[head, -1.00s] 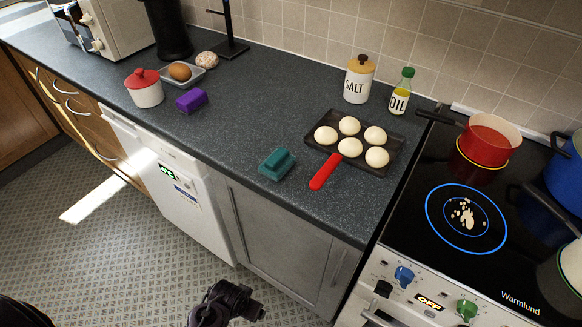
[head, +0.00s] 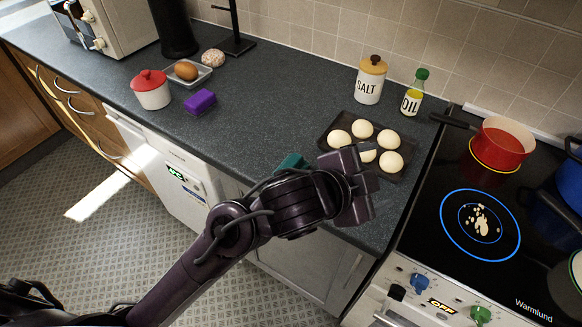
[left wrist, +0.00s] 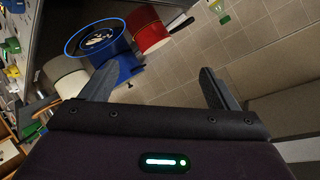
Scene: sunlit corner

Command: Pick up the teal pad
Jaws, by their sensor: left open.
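The teal pad (head: 292,161) lies on the dark worktop near its front edge. Only its top part shows in the head view, because my left arm covers the rest. My left gripper (head: 362,184) is raised in front of the pan, to the right of the pad, with its jaws pointing right. In the left wrist view the two fingers of my left gripper (left wrist: 155,72) are wide apart with nothing between them. The pad does not show in that view. My right gripper is not in view.
A stove (head: 480,190) with a red pot (head: 497,146) is at right. The salt jar (head: 369,80), oil bottle (head: 413,93) and purple pad (head: 200,102) stand clear. The middle worktop is free.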

